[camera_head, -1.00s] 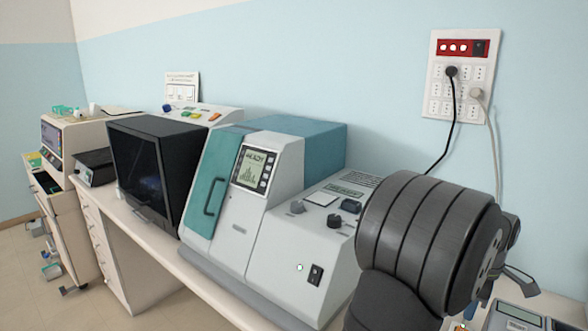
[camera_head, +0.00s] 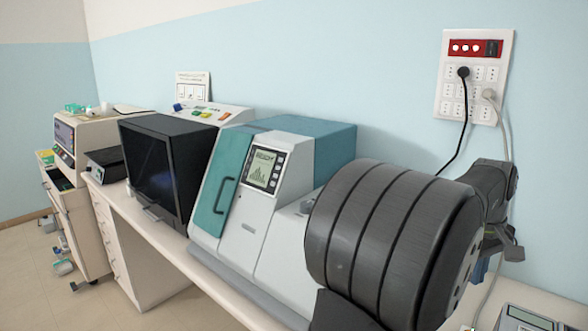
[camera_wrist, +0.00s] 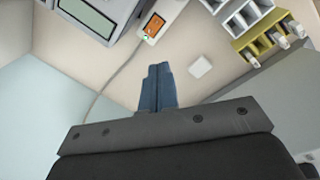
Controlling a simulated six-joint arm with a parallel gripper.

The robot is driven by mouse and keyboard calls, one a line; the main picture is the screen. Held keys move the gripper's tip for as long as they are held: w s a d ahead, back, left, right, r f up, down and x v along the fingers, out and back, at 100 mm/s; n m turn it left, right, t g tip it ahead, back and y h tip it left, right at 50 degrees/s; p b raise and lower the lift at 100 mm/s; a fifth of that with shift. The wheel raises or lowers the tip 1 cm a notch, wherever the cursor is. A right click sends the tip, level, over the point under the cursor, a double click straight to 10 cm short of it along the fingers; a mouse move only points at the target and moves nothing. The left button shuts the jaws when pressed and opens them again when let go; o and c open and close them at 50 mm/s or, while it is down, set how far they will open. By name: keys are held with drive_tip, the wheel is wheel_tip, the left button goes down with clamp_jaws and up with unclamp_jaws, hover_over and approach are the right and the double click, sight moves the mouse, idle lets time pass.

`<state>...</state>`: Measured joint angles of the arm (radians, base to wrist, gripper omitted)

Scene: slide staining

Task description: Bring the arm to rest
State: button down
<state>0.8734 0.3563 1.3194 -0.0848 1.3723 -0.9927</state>
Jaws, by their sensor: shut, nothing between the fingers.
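My gripper (camera_wrist: 158,72) shows in the wrist view with its blue fingers pressed together and nothing between them. It hangs in free air, with a pale bench top (camera_wrist: 90,60) beyond the fingertips. In the head view my large dark grey arm link covers the lower right, and the gripper there is mostly hidden behind it.
A teal and white machine (camera_head: 225,235) with a screen stands on the bench left of my arm, its right part covered. A black-fronted box (camera_head: 155,165) stands further left. A socket panel (camera_head: 452,105) with cables is on the wall. The wrist view shows a grey-yellow rack (camera_wrist: 262,42).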

drive_tip(key=shift+a+r+m+h, duration=0.15)
drive_tip(key=shift+a+r+m, duration=0.2)
drive_tip(key=shift+r+m, duration=0.35)
drive_tip(key=shift+a+r+m+h, duration=0.1)
drive_tip(key=shift+a+r+m, duration=0.2)
drive_tip(key=shift+r+m, duration=0.45)
drive_tip(key=shift+a+r+m+h, duration=0.15)
drive_tip(key=shift+a+r+m, duration=0.2)
drive_tip(key=shift+r+m, duration=0.35)
drive_tip(key=shift+r, duration=0.15)
